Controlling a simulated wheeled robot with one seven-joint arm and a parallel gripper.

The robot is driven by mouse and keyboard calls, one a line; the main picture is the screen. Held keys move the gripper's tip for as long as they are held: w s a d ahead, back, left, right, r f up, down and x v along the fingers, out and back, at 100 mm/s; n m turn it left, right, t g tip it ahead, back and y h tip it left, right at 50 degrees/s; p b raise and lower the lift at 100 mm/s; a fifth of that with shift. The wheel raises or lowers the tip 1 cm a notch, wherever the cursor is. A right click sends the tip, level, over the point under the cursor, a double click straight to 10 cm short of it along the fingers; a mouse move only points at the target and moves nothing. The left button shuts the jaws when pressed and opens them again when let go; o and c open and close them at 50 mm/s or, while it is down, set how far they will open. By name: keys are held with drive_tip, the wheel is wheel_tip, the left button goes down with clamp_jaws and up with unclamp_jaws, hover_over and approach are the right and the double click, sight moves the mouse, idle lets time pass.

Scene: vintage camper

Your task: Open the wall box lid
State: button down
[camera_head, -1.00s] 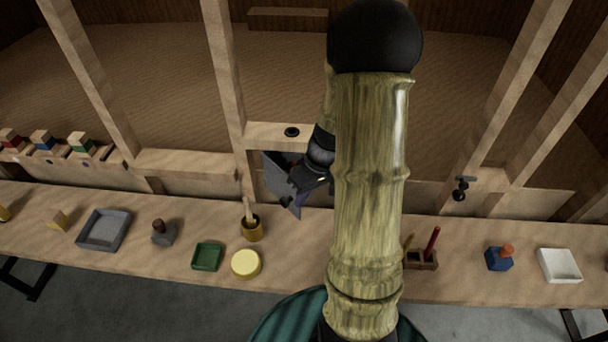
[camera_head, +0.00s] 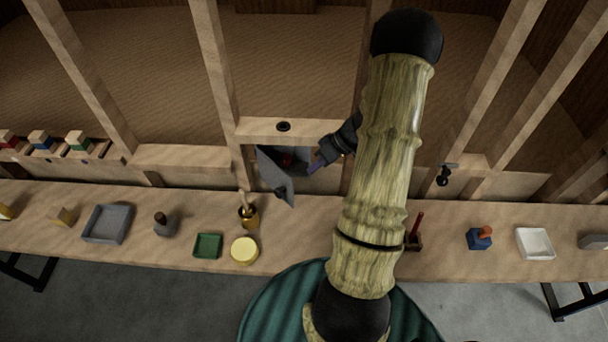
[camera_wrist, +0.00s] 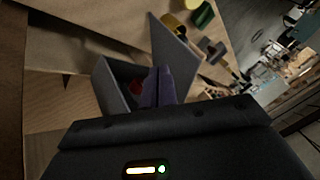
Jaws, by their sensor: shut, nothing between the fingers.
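The grey wall box (camera_wrist: 116,84) is set in the wooden frame behind the bench. Its grey lid (camera_head: 274,176) stands swung out to the left in the head view, leaving the box open. The lid also shows in the wrist view (camera_wrist: 172,62). Something red (camera_wrist: 136,88) is inside the box. My gripper (camera_head: 314,164) is shut and empty at the right side of the box opening. Its purple-blue fingers (camera_wrist: 155,88) show in front of the opening in the wrist view. Whether they touch the lid or box is unclear.
On the bench, a brass pot (camera_head: 249,216), yellow round tin (camera_head: 244,250), green tray (camera_head: 207,246) and grey tray (camera_head: 107,224) stand to the left. Wooden posts flank the box.

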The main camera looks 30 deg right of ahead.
drive_tip(key=p+x, duration=0.3)
drive_tip(key=x, duration=0.6)
drive_tip(key=shift+a+f, duration=0.2)
drive_tip(key=shift+f, duration=0.05)
